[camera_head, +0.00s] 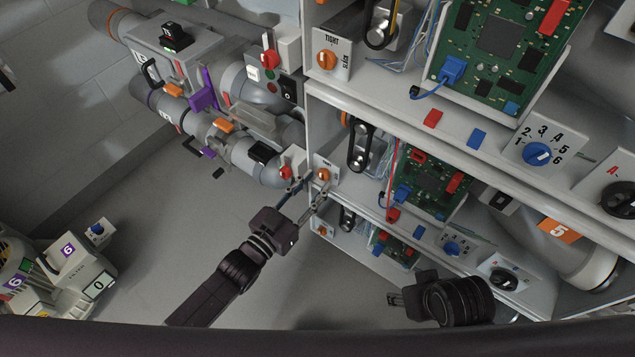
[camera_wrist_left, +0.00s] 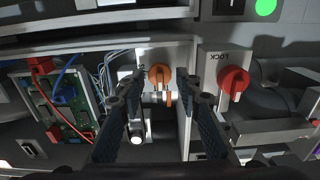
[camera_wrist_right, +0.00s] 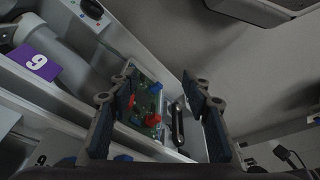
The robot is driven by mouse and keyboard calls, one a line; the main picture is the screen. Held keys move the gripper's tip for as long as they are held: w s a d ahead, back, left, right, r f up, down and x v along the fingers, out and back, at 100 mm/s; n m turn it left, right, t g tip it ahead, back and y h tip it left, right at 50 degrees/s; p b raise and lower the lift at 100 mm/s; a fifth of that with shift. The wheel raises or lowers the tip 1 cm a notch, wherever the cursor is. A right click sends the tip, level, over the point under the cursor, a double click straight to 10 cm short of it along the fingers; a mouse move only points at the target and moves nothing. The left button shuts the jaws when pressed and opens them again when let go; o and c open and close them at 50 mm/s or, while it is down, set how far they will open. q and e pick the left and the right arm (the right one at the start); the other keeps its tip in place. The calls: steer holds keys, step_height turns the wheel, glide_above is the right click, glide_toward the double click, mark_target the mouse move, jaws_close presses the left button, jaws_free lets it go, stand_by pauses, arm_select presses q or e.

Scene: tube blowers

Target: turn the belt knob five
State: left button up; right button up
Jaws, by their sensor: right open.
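An orange belt knob (camera_head: 323,174) sits on a small white panel on the middle shelf unit, by a black belt (camera_head: 361,146). My left gripper (camera_head: 318,181) is open, its fingertips close to this knob. In the left wrist view the orange knob (camera_wrist_left: 160,76) shows between the two fingers, with a gap on both sides. Whether a finger touches it I cannot tell. Another orange knob (camera_head: 326,60) is on the TIGHT/SLACK panel of the shelf above. My right gripper (camera_head: 393,300) is open and empty near the lower shelf; its spread fingers show in the right wrist view (camera_wrist_right: 158,88).
A red knob (camera_wrist_left: 235,82) marked LOCK is right beside the orange one. Grey pipes with a red knob (camera_head: 286,172) lie left of the shelves. Circuit boards (camera_head: 432,184) and blue dials (camera_head: 537,154) fill the shelves. An orange plate marked 5 (camera_head: 559,230) is at right.

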arm_select(q)
steer(key=shift+w+d, duration=0.45)
steer(key=shift+w, duration=0.15)
arm_select(e)
steer(key=shift+s+r, duration=0.1)
steer(key=shift+r, duration=0.4)
arm_select(q)
jaws_close()
